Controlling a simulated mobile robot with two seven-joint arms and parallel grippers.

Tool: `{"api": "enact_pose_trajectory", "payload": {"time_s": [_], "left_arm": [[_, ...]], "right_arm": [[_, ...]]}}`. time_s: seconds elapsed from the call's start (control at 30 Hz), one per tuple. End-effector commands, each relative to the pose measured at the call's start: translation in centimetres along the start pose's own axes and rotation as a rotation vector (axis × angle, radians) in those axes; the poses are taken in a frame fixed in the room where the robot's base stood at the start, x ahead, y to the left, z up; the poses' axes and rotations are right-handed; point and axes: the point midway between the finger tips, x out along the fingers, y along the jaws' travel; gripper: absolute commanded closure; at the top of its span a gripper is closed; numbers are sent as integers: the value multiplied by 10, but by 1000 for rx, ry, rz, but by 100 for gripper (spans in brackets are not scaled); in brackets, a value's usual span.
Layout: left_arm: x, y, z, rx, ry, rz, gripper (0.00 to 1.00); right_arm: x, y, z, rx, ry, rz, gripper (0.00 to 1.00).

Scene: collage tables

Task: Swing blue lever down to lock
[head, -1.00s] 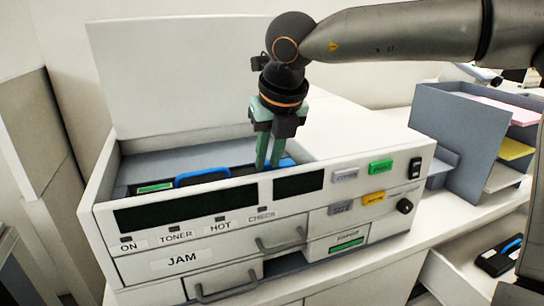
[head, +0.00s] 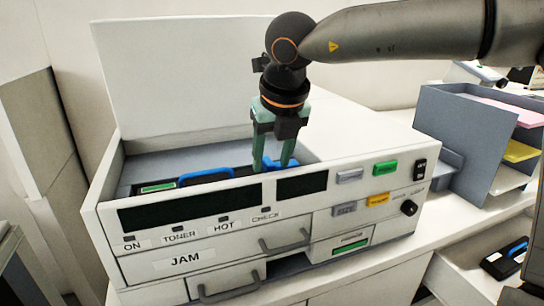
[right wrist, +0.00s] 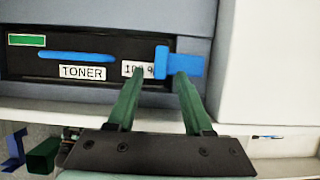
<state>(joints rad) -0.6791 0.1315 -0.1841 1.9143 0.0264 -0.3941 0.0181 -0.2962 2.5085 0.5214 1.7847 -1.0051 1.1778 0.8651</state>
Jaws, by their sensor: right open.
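The blue lever (right wrist: 188,64) sits at the right end of the black toner cartridge (right wrist: 100,43) in the right wrist view, its wide end upright and its arm pointing right. In the head view the lever (head: 271,164) shows partly behind the fingers, inside the printer's open top. My right gripper (head: 272,168) is open, pointing down into the bay. In the right wrist view its fingertips (right wrist: 160,74) lie on either side of the lever's lower part; I cannot tell whether they touch it. My left gripper is not in view.
The printer's raised lid (head: 185,75) stands behind the bay. The front panel (head: 218,203) rises before it, with a JAM drawer (head: 215,257) below. A grey paper tray rack (head: 455,125) stands at right, above an open drawer (head: 455,275) holding a black and blue cartridge (head: 505,257).

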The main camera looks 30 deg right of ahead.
Motion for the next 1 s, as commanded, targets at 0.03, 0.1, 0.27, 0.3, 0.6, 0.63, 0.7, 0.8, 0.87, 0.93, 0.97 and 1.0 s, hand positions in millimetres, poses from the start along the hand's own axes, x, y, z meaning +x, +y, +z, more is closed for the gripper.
{"api": "enact_pose_trajectory", "payload": {"time_s": [0.03, 0.1, 0.27, 0.3, 0.6, 0.63, 0.7, 0.8, 0.87, 0.93, 0.97, 1.0], "left_arm": [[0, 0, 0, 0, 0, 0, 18], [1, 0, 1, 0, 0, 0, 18], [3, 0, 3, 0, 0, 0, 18], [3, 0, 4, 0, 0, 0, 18], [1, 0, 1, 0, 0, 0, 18], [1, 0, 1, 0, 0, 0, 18], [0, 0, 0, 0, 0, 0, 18], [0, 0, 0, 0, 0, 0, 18], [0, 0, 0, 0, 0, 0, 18], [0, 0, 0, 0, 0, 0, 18], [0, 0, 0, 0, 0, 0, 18], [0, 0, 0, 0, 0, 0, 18]], "right_arm": [[-4, 0, 1, 0, -3, 1, 49], [-12, 0, 1, 1, -6, 1, 49], [-44, 0, 1, 2, -8, 1, 49], [-53, 0, 1, 0, -9, 1, 49], [-110, 0, 1, 0, -3, 2, 49], [-113, 0, 1, -1, -2, 1, 49], [-119, 0, 0, -1, -2, 1, 49], [-123, 0, 0, 0, 0, 0, 49], [-124, 0, 0, -1, 0, 0, 49], [-124, 0, 0, -1, 0, 0, 49], [-124, 0, 0, -1, 0, 0, 49], [-124, 0, 0, -1, 0, 0, 49]]}}
